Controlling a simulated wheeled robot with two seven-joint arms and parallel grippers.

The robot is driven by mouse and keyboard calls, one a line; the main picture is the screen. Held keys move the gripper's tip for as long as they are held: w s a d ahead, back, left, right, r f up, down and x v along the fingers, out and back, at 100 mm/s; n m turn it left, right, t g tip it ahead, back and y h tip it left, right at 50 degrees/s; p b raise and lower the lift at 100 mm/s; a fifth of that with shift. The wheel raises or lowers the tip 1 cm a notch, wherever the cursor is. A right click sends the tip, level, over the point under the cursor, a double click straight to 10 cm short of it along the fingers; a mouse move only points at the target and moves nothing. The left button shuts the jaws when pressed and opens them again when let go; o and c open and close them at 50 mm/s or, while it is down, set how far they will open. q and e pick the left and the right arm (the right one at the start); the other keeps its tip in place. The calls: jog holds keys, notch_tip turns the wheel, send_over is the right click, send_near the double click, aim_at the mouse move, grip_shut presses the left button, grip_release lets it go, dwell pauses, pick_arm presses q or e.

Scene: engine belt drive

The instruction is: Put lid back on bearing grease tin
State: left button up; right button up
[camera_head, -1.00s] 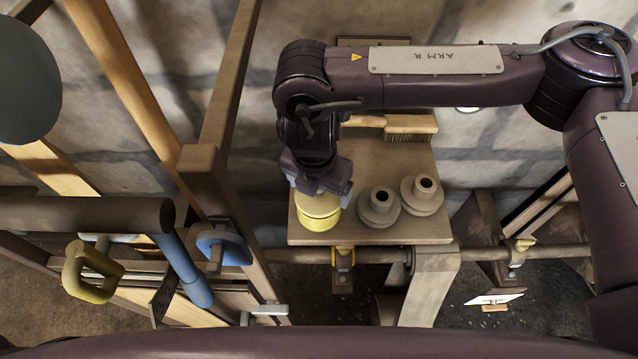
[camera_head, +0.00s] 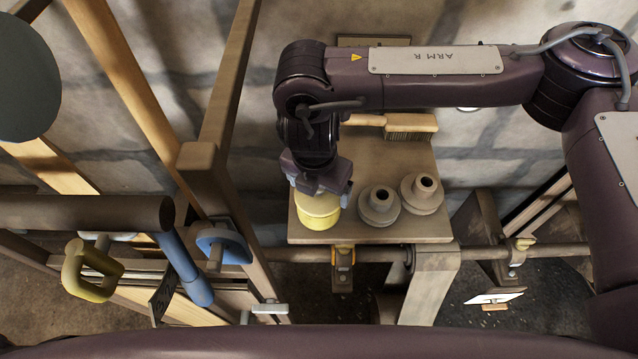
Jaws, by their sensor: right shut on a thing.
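A yellow grease tin (camera_head: 318,218) stands at the front left corner of the small wooden table. Its pale yellow lid (camera_head: 318,203) is on top of the tin, and no gap shows between them. My right gripper (camera_head: 320,190) comes down from above and is shut on the lid. The fingers and wrist hide the back part of the lid. My left gripper is not in view.
Two grey stepped pulleys (camera_head: 379,206) stand right of the tin, close by. A wooden brush (camera_head: 410,124) lies at the back of the table (camera_head: 420,232). Wooden posts (camera_head: 222,110) rise just left of the table.

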dwell(0.3)
jog(key=o, duration=0.8)
jog(key=shift+r+p, duration=3.2)
jog(key=shift+r, duration=0.3)
jog(key=shift+c, duration=0.4)
grip_shut()
